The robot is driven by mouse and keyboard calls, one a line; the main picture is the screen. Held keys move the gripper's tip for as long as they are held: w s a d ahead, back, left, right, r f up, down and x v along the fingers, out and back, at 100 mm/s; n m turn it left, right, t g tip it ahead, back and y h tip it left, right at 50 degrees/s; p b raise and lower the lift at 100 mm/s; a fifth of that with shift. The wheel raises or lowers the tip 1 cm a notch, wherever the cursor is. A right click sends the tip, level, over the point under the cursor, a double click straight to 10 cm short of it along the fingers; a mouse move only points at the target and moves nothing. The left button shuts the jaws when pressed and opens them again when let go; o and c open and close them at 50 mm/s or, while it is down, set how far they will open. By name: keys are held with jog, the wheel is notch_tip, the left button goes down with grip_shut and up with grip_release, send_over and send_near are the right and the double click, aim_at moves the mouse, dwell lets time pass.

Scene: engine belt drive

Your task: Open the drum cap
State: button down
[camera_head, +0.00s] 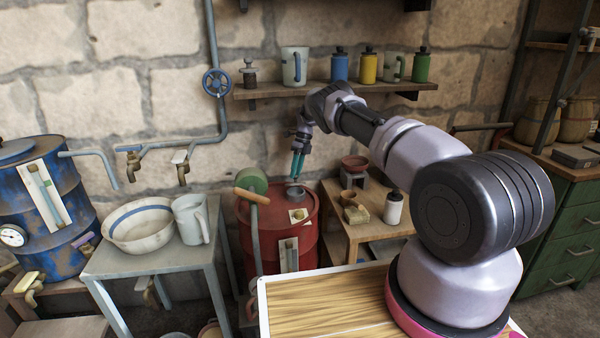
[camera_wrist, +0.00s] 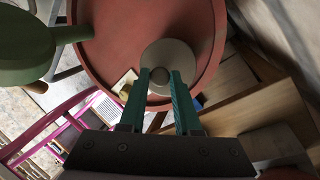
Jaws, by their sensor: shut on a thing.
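The red drum (camera_head: 262,250) stands on the floor between the grey table and the small wooden table. Its cap (camera_head: 295,190) is a small round grey lid with a knob on the drum's top. In the wrist view the cap (camera_wrist: 168,58) lies on the red drum top (camera_wrist: 110,25), with its knob (camera_wrist: 160,75) between the fingertips. My gripper (camera_head: 297,172) reaches down from above the drum with teal fingers. In the wrist view my gripper (camera_wrist: 160,78) is shut on the cap's knob. Whether the cap is lifted cannot be told.
A green round part with a wooden handle (camera_head: 252,190) stands close to the drum's left. A grey table (camera_head: 150,262) with a bowl and a jug is further left. A small wooden table (camera_head: 375,232) with a white bottle is on the right. A shelf (camera_head: 330,88) hangs behind.

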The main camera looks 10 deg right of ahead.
jog(key=shift+d, duration=0.25)
dwell(0.3)
jog(key=c, duration=0.6)
grip_release()
jog(key=shift+r, duration=0.1)
jog(key=shift+a, duration=0.15)
jog(key=shift+s, duration=0.1)
